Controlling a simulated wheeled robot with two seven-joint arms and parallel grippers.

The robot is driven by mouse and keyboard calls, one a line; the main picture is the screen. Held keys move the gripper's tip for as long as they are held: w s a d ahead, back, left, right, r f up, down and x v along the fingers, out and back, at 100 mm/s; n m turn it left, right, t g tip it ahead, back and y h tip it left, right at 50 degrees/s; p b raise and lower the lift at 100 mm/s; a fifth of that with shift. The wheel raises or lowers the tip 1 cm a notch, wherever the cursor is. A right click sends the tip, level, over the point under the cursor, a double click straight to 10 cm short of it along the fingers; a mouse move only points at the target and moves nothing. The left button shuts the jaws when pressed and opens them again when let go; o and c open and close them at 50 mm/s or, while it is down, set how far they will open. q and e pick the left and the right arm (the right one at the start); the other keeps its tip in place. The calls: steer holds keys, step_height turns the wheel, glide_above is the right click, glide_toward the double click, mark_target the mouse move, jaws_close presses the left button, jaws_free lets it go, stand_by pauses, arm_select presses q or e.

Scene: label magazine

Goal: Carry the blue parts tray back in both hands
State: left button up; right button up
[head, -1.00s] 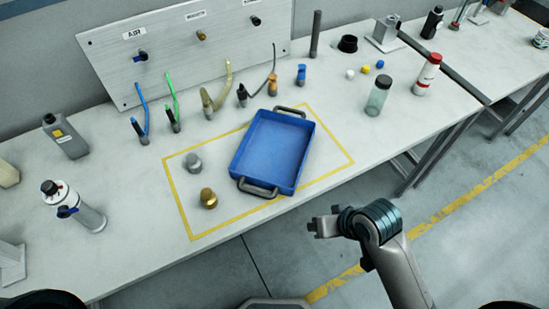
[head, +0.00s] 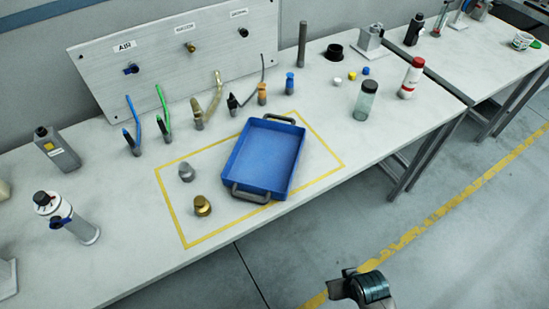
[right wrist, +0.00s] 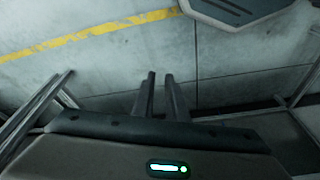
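The blue parts tray (head: 268,153) lies flat and empty on the white workbench, inside a yellow outline. It has a grey handle (head: 250,195) at its near end and another handle (head: 280,118) at its far end. My right gripper (head: 336,288) is over the floor in front of the bench, low in the head view and well apart from the tray. In the right wrist view its two fingers (right wrist: 161,78) stand a little apart with nothing between them, above the floor. My left gripper is not in view.
A brass fitting (head: 202,206) and a grey fitting (head: 186,172) stand left of the tray inside the outline. Several hose ends stand behind it below a label panel (head: 185,48). A glass jar (head: 365,100) and a red-capped bottle (head: 411,78) stand to the right.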

steer(key=s+d+f, duration=0.1)
steer(key=s+f, duration=0.2)
steer(key=f, duration=0.9)
steer(key=s+d+f+g+b, duration=0.1)
steer(key=s+d+f, duration=0.1)
steer(key=s+f, duration=0.8)
steer(key=s+d+f+g+b, duration=0.1)
steer(key=s+d+f, duration=0.1)
steer(key=s+f, duration=0.8)
steer(key=shift+s+d+f+n+h, duration=0.3)
steer(key=shift+s+d+f+h, duration=0.1)
steer(key=shift+s, duration=0.55)
steer(key=shift+w+a, duration=0.1)
steer(key=shift+w, duration=0.05)
